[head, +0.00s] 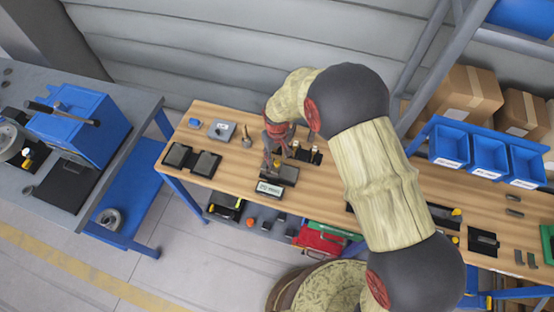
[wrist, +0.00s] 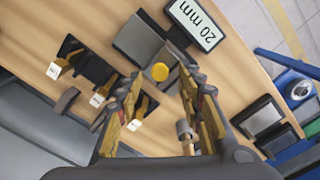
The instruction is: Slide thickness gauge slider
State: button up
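The thickness gauge (head: 287,174) stands on the wooden workbench, a dark block with a small display (head: 270,189) in front of it. In the wrist view the display (wrist: 194,22) reads "20 mm", and a round yellow knob (wrist: 160,72) shows on the gauge's dark slider part (wrist: 172,58). My gripper (wrist: 162,84) points down with its fingers apart. The yellow knob appears between the two fingertips in the wrist view; I cannot tell whether either finger touches it. In the head view my gripper (head: 272,155) is over the gauge and hides part of it.
Black holders with small white-tagged pieces (wrist: 75,62) stand close beside the gauge. A grey plate (head: 221,130) and two dark trays (head: 192,160) lie to the left on the bench. Blue bins (head: 490,155) stand at the right. Bare wood lies between these items.

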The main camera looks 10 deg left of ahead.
aim_at(277, 166)
jog(key=shift+f, duration=1.2)
jog(key=shift+c, duration=0.9)
jog(key=c, duration=0.7)
grip_shut()
